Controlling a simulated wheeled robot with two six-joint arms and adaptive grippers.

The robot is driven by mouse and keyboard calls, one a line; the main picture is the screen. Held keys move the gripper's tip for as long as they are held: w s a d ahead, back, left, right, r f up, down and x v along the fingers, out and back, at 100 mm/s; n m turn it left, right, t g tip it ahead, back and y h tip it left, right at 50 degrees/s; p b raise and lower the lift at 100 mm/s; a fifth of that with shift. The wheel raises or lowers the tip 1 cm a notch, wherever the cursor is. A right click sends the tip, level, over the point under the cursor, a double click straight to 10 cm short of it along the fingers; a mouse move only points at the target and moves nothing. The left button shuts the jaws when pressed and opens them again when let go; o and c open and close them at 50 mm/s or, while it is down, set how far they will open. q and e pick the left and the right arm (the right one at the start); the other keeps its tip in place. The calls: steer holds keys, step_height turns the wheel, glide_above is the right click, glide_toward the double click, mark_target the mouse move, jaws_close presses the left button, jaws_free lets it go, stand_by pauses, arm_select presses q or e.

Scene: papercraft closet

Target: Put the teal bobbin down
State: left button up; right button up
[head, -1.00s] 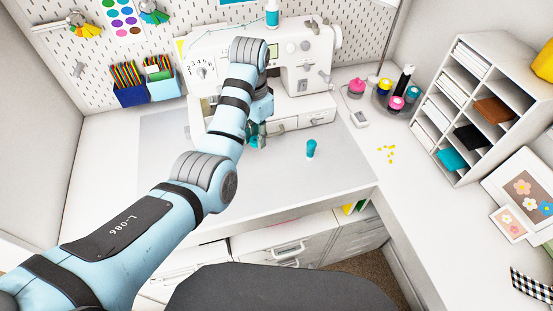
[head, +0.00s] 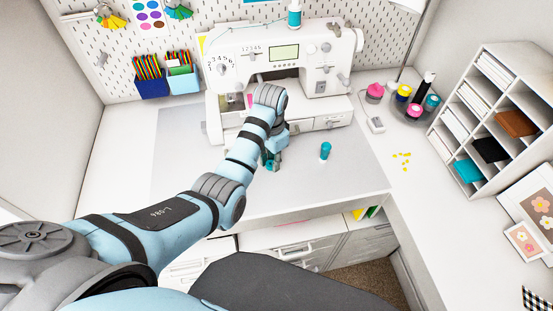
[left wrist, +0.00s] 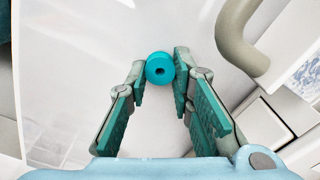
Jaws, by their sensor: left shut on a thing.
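My left gripper (head: 269,162) is in front of the white sewing machine, over or near the light grey mat. Its fingertips are mostly hidden from the head by my arm. In the left wrist view my left gripper (left wrist: 160,72) is closed around a teal bobbin (left wrist: 160,68), seen end-on between the fingertips. I cannot tell whether the held bobbin touches the table. Another teal bobbin or spool (head: 325,151) stands upright on the mat, apart from and right of the gripper. My right gripper is not in view.
The sewing machine (head: 240,62) stands close behind the gripper, and its edge fills the right of the wrist view. A tray with colored bobbins (head: 410,108) and a cubby shelf (head: 497,115) are at right. The grey mat (head: 190,165) is clear left of the arm.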

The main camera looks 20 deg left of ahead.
arm_select(q)
steer(key=shift+f, duration=0.2)
steer(key=shift+s+f, duration=0.4)
steer(key=shift+s, duration=0.05)
steer(key=o, duration=0.7)
steer(key=shift+d, duration=0.15)
steer(key=shift+w+f, duration=0.15)
steer(key=shift+w, duration=0.05)
steer(key=shift+w+r, duration=0.1)
steer(key=shift+r, duration=0.1)
